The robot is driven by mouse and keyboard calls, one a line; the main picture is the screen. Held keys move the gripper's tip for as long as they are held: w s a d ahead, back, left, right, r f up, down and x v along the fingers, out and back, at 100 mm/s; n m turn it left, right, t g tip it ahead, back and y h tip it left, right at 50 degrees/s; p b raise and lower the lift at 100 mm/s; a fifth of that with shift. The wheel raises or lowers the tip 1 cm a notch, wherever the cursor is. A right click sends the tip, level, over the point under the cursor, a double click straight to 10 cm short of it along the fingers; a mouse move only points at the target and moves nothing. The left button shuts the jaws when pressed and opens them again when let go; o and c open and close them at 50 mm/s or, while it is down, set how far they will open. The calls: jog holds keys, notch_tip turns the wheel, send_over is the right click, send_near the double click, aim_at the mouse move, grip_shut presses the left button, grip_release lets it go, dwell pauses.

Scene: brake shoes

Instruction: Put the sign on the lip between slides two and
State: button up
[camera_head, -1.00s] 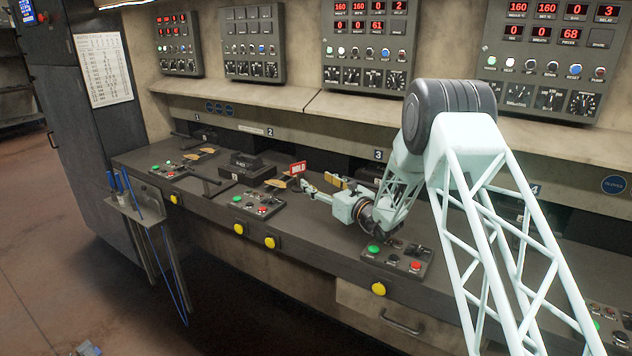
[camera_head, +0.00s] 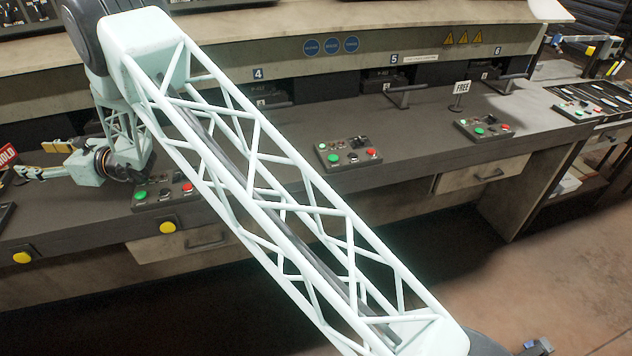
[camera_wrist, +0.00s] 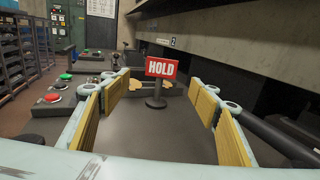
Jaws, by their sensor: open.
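The red HOLD sign (camera_wrist: 161,68) stands upright on a thin post with a round dark base (camera_wrist: 156,102) on the dark worktop, in the middle of the wrist view. My gripper (camera_wrist: 160,88) is open, its yellow-padded fingers on either side of the sign's post in the picture. I cannot tell whether the post is between the tips or just beyond them; no pad touches it. In the head view the sign (camera_head: 7,155) is partly cut off at the left edge, beside my gripper (camera_head: 28,160). A number 2 label (camera_wrist: 173,41) is on the lip behind.
A white FREE sign (camera_head: 462,88) stands on the worktop between labels 5 and 6. Button boxes (camera_head: 348,152) line the front of the worktop. Handles (camera_head: 405,95) stick out from the back. In the wrist view a dark bar (camera_wrist: 270,135) runs close to the right finger.

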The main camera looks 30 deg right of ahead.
jog(key=s+d+r+n+g, duration=0.4)
jog(key=s+r+n, duration=0.1)
jog(key=s+r, duration=0.65)
jog(key=s+d+r+n+g, duration=0.4)
jog(key=s+r+n, duration=0.2)
jog(key=s+r, duration=0.5)
jog(key=s+d+r+n+g+h, duration=0.1)
jog(key=s+d+n, duration=0.15)
jog(key=s, duration=0.35)
jog(key=s+d+r+n+h, duration=0.1)
jog(key=s+d, duration=0.2)
jog(key=s, duration=0.2)
jog(key=s+d+f+n+t+h, duration=0.1)
jog(key=s+d+n+h, duration=0.4)
jog(key=s+d, duration=1.5)
jog(key=s+d+f+n+t+h, duration=0.1)
jog(key=s+d+n+h, duration=0.4)
jog(key=s+d, duration=1.5)
jog(key=shift+s+d+f+h, duration=0.2)
jog(key=shift+d+f+h, duration=0.45)
jog(key=shift+d+h, duration=0.65)
jog(key=shift+a, duration=0.15)
